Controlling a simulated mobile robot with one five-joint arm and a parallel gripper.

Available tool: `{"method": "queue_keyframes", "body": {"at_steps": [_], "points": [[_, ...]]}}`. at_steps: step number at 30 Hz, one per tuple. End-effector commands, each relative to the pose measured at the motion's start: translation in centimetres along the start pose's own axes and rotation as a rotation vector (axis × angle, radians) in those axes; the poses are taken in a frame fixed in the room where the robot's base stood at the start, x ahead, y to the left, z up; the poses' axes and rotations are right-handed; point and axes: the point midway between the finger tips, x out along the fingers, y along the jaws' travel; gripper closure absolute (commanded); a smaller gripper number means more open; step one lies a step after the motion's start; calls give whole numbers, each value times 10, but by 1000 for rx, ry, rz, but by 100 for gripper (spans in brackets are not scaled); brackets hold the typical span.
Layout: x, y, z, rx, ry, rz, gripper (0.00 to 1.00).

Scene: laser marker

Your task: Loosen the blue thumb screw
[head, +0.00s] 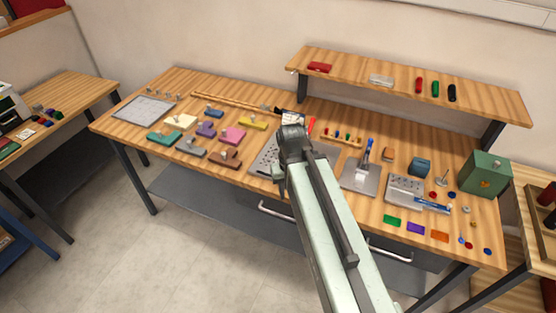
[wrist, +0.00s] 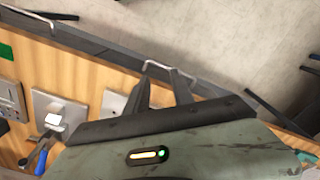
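I cannot pick out the blue thumb screw for certain. Small blue round parts, such as one at the right (head: 452,195) and one near the front right corner (head: 487,251), lie on the workbench (head: 320,205). A blue upright part (head: 368,148) stands at a grey plate (head: 352,184). A blue-handled part also shows in the wrist view (wrist: 42,158), at lower left. My gripper (wrist: 159,75) shows there with its two fingers apart and nothing between them, near the bench's front edge. In the head view my arm hides part of the bench centre.
A green box (head: 485,173) stands at the bench's right end. A raised shelf (head: 390,93) runs along the back. Several coloured blocks lie at left. Drawer handles (head: 390,255) stick out from the front, and one shows near my fingers in the wrist view (wrist: 170,68).

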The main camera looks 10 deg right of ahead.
Motion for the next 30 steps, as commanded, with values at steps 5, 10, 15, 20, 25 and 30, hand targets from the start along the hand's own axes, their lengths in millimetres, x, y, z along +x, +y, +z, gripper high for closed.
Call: {"method": "queue_keyframes", "body": {"at_steps": [5,10,15,20,25,30], "points": [[-4,0,-9,46,0,0,71],[-29,-9,-71,451,0,0,71],[-48,-7,-128,921,0,0,71],[-52,-6,-148,1133,0,0,71],[-48,-6,-147,1154,0,0,71],[-30,-5,-147,1152,0,0,71]]}}
